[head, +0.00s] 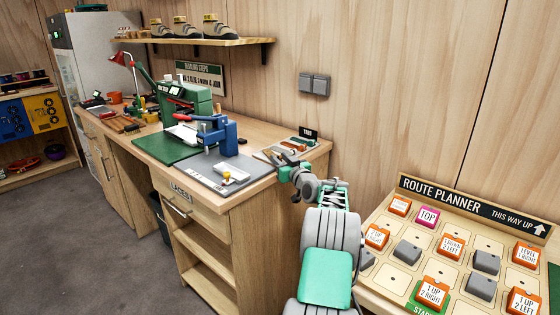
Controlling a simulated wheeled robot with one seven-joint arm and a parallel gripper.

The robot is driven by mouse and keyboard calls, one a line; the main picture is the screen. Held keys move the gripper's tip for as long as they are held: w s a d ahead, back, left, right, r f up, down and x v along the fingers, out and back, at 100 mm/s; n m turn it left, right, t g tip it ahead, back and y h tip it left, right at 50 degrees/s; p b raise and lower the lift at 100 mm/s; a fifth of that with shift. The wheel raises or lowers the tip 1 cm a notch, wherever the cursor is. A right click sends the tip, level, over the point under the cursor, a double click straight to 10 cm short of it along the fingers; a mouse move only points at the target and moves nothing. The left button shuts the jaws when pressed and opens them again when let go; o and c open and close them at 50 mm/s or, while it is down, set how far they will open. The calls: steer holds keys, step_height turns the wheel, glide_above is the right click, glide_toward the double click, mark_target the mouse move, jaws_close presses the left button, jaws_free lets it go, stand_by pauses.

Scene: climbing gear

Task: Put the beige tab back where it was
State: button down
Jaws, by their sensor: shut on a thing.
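My gripper (284,163) is at the right end of the workbench, low over the front edge of a pale flat tray (266,155). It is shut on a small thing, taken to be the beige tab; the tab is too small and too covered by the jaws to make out. Behind the gripper, dark, orange and green strips lie in a row on the tray. A small dark label (308,133) stands behind them.
A blue press (218,135) stands on a grey mat (208,173) left of my gripper, with a green machine (184,100) behind it. A green mat (165,148) lies further left. The route planner board (459,245) with orange blocks is at the right.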

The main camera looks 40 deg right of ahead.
steer(key=c, duration=1.1)
jaws_free()
steer(key=shift+r, duration=0.15)
steer(key=v, duration=1.2)
steer(key=shift+r, duration=0.25)
steer(key=shift+p, duration=0.3)
